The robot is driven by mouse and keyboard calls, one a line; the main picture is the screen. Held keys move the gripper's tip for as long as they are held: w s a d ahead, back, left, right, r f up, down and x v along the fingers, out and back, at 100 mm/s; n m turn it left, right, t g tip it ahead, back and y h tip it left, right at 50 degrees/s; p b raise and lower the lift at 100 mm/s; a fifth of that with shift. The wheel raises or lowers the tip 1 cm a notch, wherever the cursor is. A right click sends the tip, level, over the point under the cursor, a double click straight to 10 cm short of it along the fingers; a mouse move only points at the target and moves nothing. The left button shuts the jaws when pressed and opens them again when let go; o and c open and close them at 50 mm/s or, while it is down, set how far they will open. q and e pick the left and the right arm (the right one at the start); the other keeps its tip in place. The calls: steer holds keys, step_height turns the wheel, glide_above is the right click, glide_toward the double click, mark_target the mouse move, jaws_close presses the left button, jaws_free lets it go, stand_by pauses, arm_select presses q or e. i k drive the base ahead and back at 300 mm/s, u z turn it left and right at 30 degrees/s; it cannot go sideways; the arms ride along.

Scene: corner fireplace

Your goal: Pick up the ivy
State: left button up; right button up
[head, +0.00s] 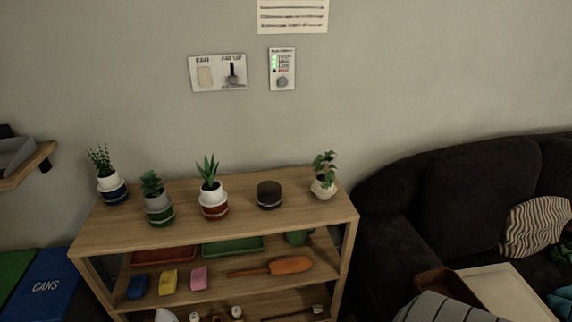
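A leafy, trailing plant that looks like the ivy (326,163) stands in a small pale pot (323,188) at the right end of the wooden shelf's top (250,220). It is upright, near the back right corner, and nothing hides it. Neither of my grippers shows in the head view.
Potted plants (112,190) (159,208) (213,201) and a dark round object (269,195) stand left of the ivy. Lower shelves hold coloured blocks (168,281) and an orange-headed tool (290,265). A dark sofa (455,200) stands right; a blue bin (50,285) left.

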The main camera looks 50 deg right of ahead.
mark_target(324, 187)
steer(key=z, duration=1.85)
steer(key=k, duration=0.5)
steer(key=u, duration=0.65)
steer(key=i, duration=0.75)
steer(key=z, duration=1.75)
